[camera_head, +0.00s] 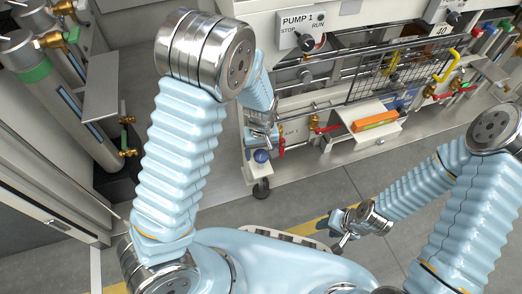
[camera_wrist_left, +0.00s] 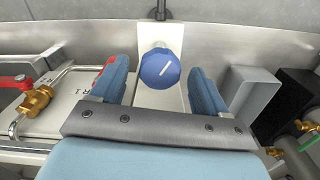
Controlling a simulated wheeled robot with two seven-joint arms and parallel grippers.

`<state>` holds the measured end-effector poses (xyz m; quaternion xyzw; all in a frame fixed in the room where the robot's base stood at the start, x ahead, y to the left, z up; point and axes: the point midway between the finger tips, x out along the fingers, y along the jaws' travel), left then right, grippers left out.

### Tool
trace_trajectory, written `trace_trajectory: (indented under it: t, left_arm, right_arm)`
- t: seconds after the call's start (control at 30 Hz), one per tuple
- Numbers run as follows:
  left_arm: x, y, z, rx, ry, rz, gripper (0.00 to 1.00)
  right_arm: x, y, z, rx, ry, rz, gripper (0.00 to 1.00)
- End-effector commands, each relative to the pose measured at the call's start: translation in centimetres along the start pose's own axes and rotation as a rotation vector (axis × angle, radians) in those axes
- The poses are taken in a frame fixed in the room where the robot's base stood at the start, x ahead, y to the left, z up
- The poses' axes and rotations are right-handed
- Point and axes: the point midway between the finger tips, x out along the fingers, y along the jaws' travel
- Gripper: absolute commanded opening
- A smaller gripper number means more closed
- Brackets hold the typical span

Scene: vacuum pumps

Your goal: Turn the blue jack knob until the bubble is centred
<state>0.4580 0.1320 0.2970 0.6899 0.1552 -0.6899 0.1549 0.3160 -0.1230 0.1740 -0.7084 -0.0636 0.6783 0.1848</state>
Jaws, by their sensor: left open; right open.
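The blue jack knob (camera_head: 261,156) is at the front lower corner of the pump skid, above a caster. My right gripper (camera_head: 343,229) is open and empty, low over the floor. I cannot make out a bubble in either view.
An orange bar (camera_head: 375,121) lies on a white shelf of the skid. Red-handled brass valves (camera_head: 315,125) are nearby, one also at left in the left wrist view (camera_wrist_left: 36,98). A grey block (camera_wrist_left: 250,95) stands right of the fingers. The floor (camera_head: 310,185) in front is clear.

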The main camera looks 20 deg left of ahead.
Motion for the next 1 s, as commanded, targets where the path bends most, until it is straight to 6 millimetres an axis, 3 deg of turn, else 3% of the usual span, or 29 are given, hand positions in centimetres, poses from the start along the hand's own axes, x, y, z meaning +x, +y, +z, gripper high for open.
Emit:
trace_trajectory:
  t: [0.3,0.7,1.0]
  left_arm:
    - [-1.4,0.0,0.0,0.000,0.000,0.000,0.75]
    - [-1.6,0.0,0.0,0.000,0.000,0.000,0.75]
    - [-4.4,0.0,0.0,0.000,0.000,0.000,0.75]
  right_arm:
    - [-1.3,-0.5,0.0,0.000,0.000,0.000,0.43]
    - [-1.4,-0.5,0.0,0.000,0.000,0.000,0.43]
    - [-4.0,-1.5,-0.1,0.000,0.000,0.000,0.43]
